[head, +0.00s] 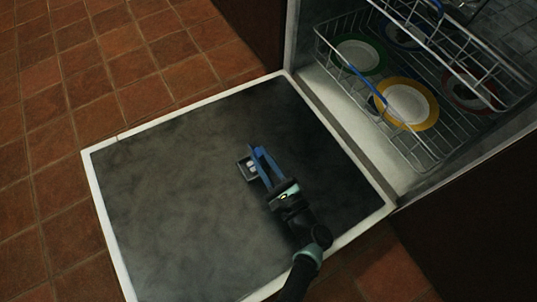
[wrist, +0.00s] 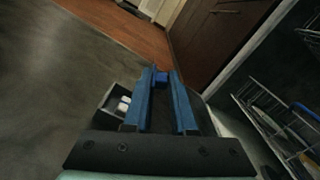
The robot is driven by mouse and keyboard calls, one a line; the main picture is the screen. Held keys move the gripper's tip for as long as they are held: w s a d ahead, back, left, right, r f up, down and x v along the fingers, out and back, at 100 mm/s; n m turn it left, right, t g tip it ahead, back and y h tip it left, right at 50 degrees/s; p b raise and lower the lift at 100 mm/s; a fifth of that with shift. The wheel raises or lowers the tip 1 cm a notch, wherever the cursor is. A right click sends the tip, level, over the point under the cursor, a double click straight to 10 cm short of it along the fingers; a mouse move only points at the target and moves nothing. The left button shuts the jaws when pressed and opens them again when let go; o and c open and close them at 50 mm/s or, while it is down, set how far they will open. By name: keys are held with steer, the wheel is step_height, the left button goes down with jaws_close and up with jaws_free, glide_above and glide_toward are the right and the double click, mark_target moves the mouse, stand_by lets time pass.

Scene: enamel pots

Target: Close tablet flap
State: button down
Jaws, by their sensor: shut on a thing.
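The open tablet compartment (head: 243,170) is a small dark box on the inner face of the lowered dishwasher door. White tablets (wrist: 124,103) lie in it, left of my fingers in the wrist view. My gripper (head: 262,162) has blue fingers and is at the compartment's right side in the head view. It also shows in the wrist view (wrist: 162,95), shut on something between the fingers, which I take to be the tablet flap. The fingers mostly hide the flap, so its angle cannot be told. A small blue piece (wrist: 161,77) shows between the fingertips.
The dishwasher door (head: 165,195) lies open and flat, mostly bare around the compartment. The wire racks (head: 420,150) with several coloured-rim plates stand inside the dishwasher at the upper right. Tiled floor (head: 100,60) surrounds the door.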

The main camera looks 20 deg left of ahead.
steer(key=n+b, duration=0.1)
steer(key=s+a+f+n, duration=0.1)
steer(key=n, duration=0.1)
steer(key=s+n+b, duration=0.1)
steer(key=shift+a+f+n+b, duration=0.15)
steer(key=shift+f+n+b, duration=0.15)
steer(key=shift+b, duration=0.05)
steer(key=shift+s+a+f+n+b, duration=0.25)
steer(key=shift+f+n+b, duration=0.15)
steer(key=shift+n+b, duration=0.6)
steer(key=shift+s+a+f+n+b, duration=0.3)
steer(key=shift+n+b, duration=0.45)
steer(key=shift+n, duration=0.45)
steer(key=c, duration=0.8)
jaws_free()
steer(key=shift+f, duration=0.1)
steer(key=shift+s+a+f, duration=0.1)
steer(key=shift+s+a, duration=0.05)
steer(key=shift+a, duration=0.05)
